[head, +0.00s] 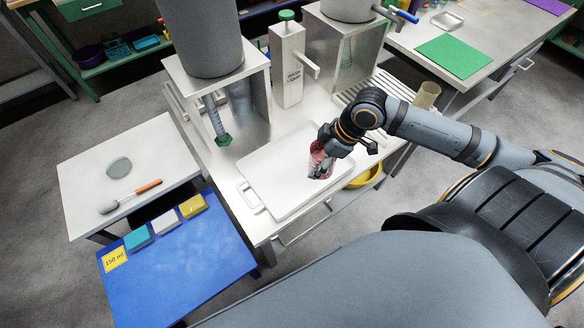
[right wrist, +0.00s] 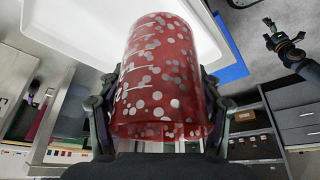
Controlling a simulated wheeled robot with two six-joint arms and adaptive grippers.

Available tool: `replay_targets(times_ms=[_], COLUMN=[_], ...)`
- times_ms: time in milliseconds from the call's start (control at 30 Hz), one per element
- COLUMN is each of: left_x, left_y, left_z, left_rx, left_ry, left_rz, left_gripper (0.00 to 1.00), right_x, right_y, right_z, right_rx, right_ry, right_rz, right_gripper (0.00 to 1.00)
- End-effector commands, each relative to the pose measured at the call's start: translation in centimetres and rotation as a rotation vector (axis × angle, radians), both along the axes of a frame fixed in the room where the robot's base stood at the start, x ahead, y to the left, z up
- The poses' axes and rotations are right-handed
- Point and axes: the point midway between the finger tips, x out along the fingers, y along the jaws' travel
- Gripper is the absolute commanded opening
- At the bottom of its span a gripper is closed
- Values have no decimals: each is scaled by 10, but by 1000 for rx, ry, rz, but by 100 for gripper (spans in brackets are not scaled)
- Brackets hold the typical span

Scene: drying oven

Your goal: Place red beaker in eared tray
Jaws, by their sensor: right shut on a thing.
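The red beaker (head: 318,160) is clear red with pale round spots. It fills the middle of the right wrist view (right wrist: 160,75). My right gripper (head: 323,150) is shut around it, one finger on each side. In the head view the beaker shows over the right part of the white eared tray (head: 272,180), whose one visible ear sticks out at the left. I cannot tell whether the beaker touches the tray floor. The tray looks empty otherwise. A dark jointed thing at the upper right of the wrist view is probably my left gripper (right wrist: 284,45).
Behind the tray stand a metal stand with a grey cylinder (head: 204,40) and a green-topped post (head: 288,65). A yellow bowl (head: 364,178) is below the table edge.

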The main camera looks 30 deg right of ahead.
Motion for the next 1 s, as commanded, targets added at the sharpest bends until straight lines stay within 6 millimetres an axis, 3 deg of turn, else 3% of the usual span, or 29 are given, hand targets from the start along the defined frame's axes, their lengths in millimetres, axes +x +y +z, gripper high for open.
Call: replay_targets(times_ms=[33, 67, 400, 700, 1000], left_x=[0, 0, 0, 0, 0], left_y=[1, 2, 4, 4, 4], left_z=[-24, -18, -36, -45, -46], left_rx=[2, 2, 4, 5, 5], left_ry=[0, 1, 1, 0, 0], left_rz=[-1, -1, -2, -1, -1], left_gripper=[83, 83, 83, 83, 83], right_x=[9, 11, 48, 86, 94], right_y=[5, 4, 15, 23, 25], right_z=[-12, -7, -21, -69, -79], right_rx=[14, 11, 12, 4, 3], right_ry=[-11, -10, -4, 2, 1], right_rz=[3, -1, 1, 2, 2], right_gripper=[22, 22, 21, 21, 21])
